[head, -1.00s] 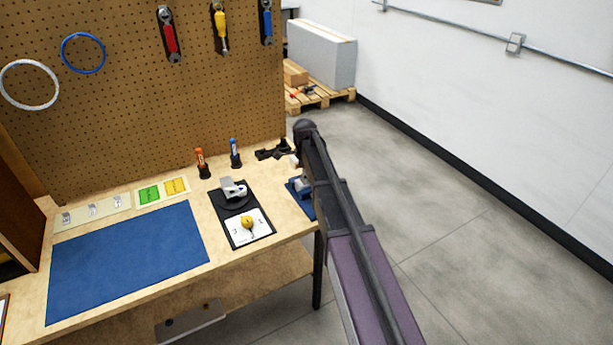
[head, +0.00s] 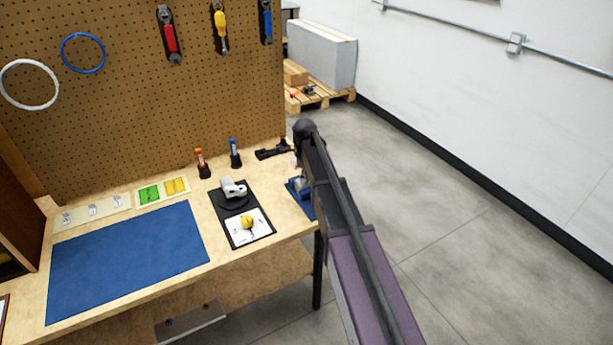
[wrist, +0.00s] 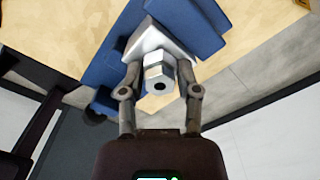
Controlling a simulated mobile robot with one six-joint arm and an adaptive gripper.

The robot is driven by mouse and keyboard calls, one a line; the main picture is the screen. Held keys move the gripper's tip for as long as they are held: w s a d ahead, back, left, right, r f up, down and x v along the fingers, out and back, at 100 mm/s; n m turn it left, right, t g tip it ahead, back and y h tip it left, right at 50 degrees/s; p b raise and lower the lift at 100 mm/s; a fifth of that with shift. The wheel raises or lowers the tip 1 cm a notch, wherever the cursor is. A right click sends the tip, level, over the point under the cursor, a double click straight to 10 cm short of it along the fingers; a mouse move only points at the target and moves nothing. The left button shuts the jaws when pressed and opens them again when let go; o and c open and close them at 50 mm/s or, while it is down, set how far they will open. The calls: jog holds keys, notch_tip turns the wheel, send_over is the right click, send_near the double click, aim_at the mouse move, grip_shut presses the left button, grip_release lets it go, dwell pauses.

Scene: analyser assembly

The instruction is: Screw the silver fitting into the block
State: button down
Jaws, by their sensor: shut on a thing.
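The silver fitting (wrist: 158,78), a hex piece with a dark hole in its end, shows in the middle of the wrist view. My gripper (wrist: 159,70) is shut on it, one finger on each side. The pale block (wrist: 148,40) is right behind the fitting and sits in a blue vise (wrist: 203,32). The fitting lines up with the block's face; how deep it sits cannot be told. In the head view the blue vise (head: 296,187) is at the bench's right edge, partly covered by my arm, which also hides the fitting and gripper.
A black stand with a white card and yellow knob (head: 247,222) is left of the vise. Orange (head: 202,163) and blue (head: 235,154) screwdriver-like tools stand behind it. A blue mat (head: 130,258) lies clear at left. The pegboard (head: 120,110) rises behind. The floor at right is open.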

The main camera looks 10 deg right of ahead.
jog(key=shift+m, duration=2)
jog(key=shift+m, duration=2)
jog(key=shift+c, duration=1.3)
grip_release()
